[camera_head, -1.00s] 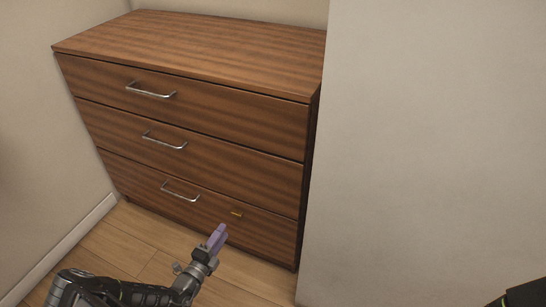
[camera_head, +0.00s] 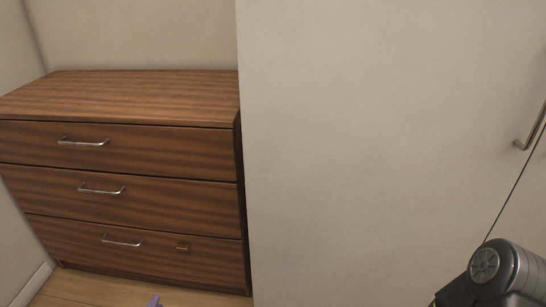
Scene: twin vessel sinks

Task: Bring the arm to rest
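Only the purple tip of my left gripper (camera_head: 154,301) shows, at the bottom edge of the head view, low in front of the dresser. The rest of that gripper and its arm are below the frame, so I cannot tell whether it is open or shut. A grey, round joint of my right arm shows at the lower right. My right gripper is out of view.
A brown wooden dresser (camera_head: 120,150) with three closed drawers and metal handles stands at the left. A pale panel (camera_head: 360,150) fills the right, with a metal handle (camera_head: 533,130) at the far edge. Little floor (camera_head: 95,290) shows.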

